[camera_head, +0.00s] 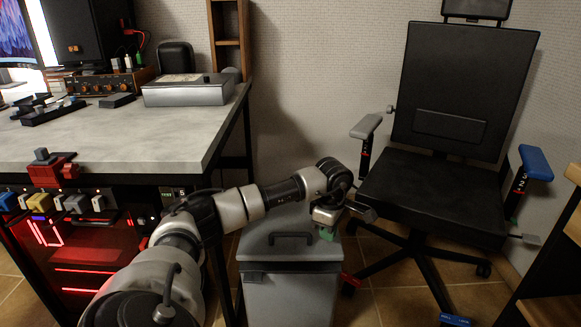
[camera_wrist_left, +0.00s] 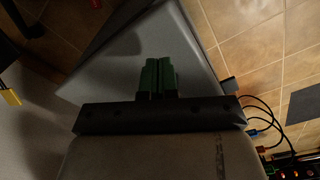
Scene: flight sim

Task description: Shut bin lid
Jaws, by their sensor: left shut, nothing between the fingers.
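The grey bin (camera_head: 290,299) stands on the floor between the desk and the chair. My left gripper (camera_head: 326,234) is over the lid's right side, pointing down. Its green fingertips (camera_wrist_left: 158,77) are together and empty in the left wrist view, against the grey lid (camera_wrist_left: 135,65). I cannot tell whether they touch the lid. My right gripper is not in view.
A desk (camera_head: 120,140) with electronics stands at the left, its edge near my left arm. A black office chair (camera_head: 430,190) stands right of the bin, its wheeled base close by. A wooden shelf (camera_head: 560,270) is at the far right.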

